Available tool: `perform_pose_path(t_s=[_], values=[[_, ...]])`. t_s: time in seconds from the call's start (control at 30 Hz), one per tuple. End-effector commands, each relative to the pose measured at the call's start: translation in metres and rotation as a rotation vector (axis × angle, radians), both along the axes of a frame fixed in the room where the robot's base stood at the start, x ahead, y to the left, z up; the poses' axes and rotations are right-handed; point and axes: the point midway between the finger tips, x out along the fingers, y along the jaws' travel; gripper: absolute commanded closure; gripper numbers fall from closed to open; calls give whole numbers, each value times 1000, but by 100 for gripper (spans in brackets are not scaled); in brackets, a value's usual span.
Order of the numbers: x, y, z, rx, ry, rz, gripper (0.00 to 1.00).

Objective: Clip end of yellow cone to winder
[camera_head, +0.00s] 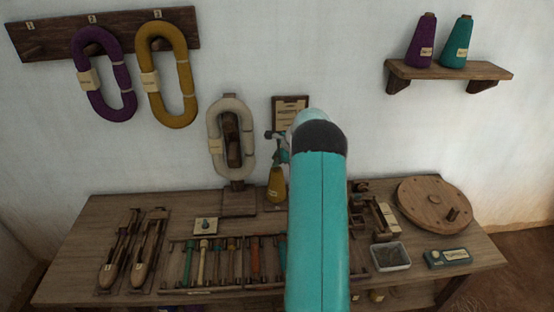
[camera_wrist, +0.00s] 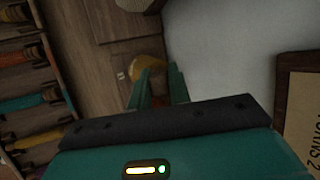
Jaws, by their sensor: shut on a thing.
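The yellow cone (camera_head: 277,187) with a pale label stands upright at the back of the bench. It also shows in the wrist view (camera_wrist: 148,73), just beyond my fingers. My gripper (camera_head: 279,148) is at the cone's top, its two teal fingers (camera_wrist: 160,88) close together. A small orange-yellow bit shows between them, which looks like the cone's end; a thread is too fine to make out. A wooden device (camera_head: 382,218), perhaps the winder, stands right of my arm, partly hidden by it. A wooden disc with a peg (camera_head: 430,203) lies further right.
A pale skein (camera_head: 216,140) hangs on a stand left of the cone. A rack of coloured bobbins (camera_head: 215,262) and wooden shuttles (camera_head: 145,255) fill the front left. A grey tray (camera_head: 390,257) and a teal box (camera_head: 448,258) stand front right. A notice (camera_head: 290,103) hangs behind.

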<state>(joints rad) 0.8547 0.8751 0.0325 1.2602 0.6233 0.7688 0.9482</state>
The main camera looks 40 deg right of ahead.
Motion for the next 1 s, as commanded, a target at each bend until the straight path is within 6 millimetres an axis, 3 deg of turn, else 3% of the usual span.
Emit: perform_pose_path(t_s=[0.3, 0.8, 1.0], values=[[0, 0, 3, -1, -1, 0, 100], [0, 0, 46, -2, -1, 1, 100], [0, 0, 51, 0, 0, 0, 100]])
